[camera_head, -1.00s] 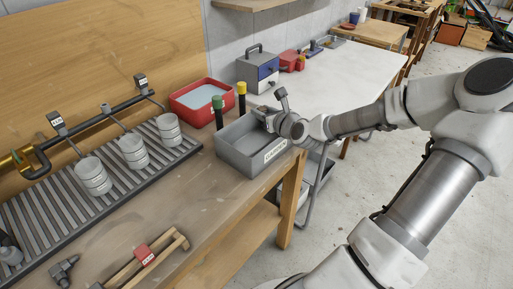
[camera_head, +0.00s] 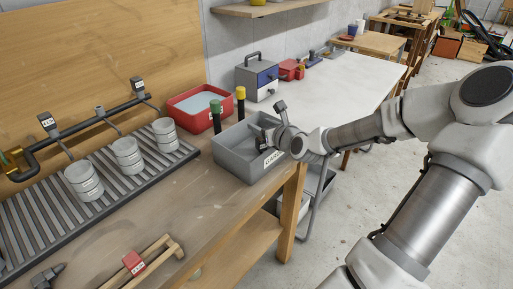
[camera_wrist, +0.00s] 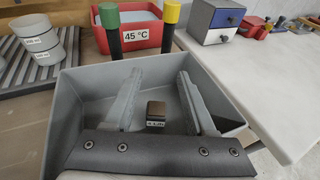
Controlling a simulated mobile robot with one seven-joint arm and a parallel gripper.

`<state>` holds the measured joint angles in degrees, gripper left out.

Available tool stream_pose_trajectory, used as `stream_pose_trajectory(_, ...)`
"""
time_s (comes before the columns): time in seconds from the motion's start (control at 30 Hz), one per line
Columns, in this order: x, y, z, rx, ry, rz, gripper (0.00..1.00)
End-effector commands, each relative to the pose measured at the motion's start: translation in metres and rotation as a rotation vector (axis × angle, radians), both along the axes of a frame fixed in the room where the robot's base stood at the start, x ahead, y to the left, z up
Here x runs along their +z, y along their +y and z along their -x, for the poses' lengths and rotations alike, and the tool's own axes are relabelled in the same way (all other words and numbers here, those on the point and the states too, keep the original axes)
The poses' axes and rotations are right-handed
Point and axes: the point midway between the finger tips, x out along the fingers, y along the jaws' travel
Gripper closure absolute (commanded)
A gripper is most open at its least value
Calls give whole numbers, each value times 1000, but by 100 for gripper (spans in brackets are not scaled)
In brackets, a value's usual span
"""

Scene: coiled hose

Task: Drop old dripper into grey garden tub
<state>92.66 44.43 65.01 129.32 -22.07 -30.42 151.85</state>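The grey garden tub (camera_head: 232,173) stands on the bench's right end, with a white label on its front; its rim also shows in the wrist view (camera_wrist: 62,120). My gripper (camera_head: 262,136) reaches into the tub. In the wrist view my gripper (camera_wrist: 159,78) is open, its two grey fingers wide apart inside the tub walls. A small dark block with a pale label (camera_wrist: 156,112), which looks like the old dripper, is in the tub between the fingers. Neither finger appears to touch it. It cannot be made out in the head view.
Green-topped (camera_head: 216,115) and yellow-topped (camera_head: 240,103) posts stand behind the tub. A red basin (camera_head: 187,119) marked 45 °C sits beyond them. Several grey pots (camera_head: 83,183) stand on a slatted rack to the left. A wooden frame with a red tag (camera_head: 133,262) lies in front.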

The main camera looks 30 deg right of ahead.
Motion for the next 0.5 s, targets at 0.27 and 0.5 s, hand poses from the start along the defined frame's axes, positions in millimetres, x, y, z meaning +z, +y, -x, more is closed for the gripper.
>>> stream_pose_trajectory(0.27,0,0,0,0,0,0,29)
stream_pose_trajectory(0.5,3,-1,8,-3,1,-2,29)
